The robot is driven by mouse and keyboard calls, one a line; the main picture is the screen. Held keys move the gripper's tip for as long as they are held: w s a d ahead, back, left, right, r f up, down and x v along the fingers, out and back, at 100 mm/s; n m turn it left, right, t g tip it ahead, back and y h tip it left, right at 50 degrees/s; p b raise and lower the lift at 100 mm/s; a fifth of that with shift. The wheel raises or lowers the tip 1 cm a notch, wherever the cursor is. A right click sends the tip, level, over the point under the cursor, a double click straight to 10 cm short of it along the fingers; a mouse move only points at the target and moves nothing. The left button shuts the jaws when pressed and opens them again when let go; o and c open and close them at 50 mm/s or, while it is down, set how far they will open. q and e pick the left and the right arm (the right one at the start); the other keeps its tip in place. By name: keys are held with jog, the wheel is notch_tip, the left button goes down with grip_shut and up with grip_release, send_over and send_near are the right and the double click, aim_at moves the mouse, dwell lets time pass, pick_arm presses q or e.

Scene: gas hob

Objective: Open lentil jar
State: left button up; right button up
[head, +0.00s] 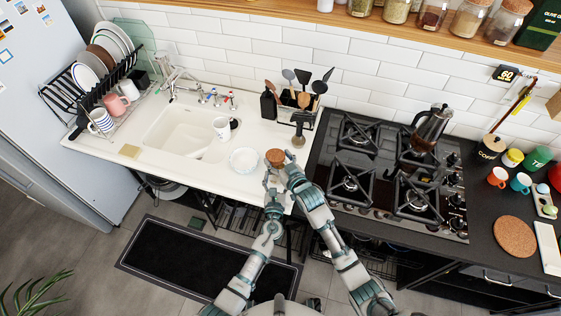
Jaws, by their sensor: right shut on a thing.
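A small jar with a round brown cork lid (275,157) is at the front edge of the white counter, left of the hob. Its body is mostly hidden by my grippers, so I cannot see its contents or whether the lid is seated. My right gripper (289,168) is at the right side of the lid and is shut on it. My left gripper (270,179) is just below the lid, close to the jar body. Its fingers are too small and overlapped to show whether they are open or shut.
A white bowl (244,161) stands just left of the jar, with a white mug (222,128) by the sink (178,132). A utensil holder (297,108) is behind. The gas hob (390,175) lies to the right. More cork-lidded jars (468,18) stand on the shelf.

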aim_at(280, 158)
pick_arm(q)
jog(key=shift+s+d+f, duration=0.15)
jog(key=shift+d+f, duration=0.1)
jog(key=shift+f, duration=0.1)
pick_arm(e)
jog(key=shift+d+r, duration=0.1)
jog(key=shift+d, duration=0.15)
pick_arm(q)
jog(key=shift+a, duration=0.1)
pick_arm(e)
jog(key=shift+w+r, duration=0.1)
jog(key=shift+r, duration=1.85)
pick_arm(q)
jog(key=o, duration=1.5)
jog(key=shift+o, duration=1.3)
jog(key=shift+w+r, duration=0.1)
jog(key=shift+w, duration=0.1)
pick_arm(e)
jog(key=shift+w+f, duration=0.1)
jog(key=shift+w, duration=0.05)
pick_arm(q)
jog(key=shift+s+r, duration=0.1)
jog(key=shift+r, duration=0.05)
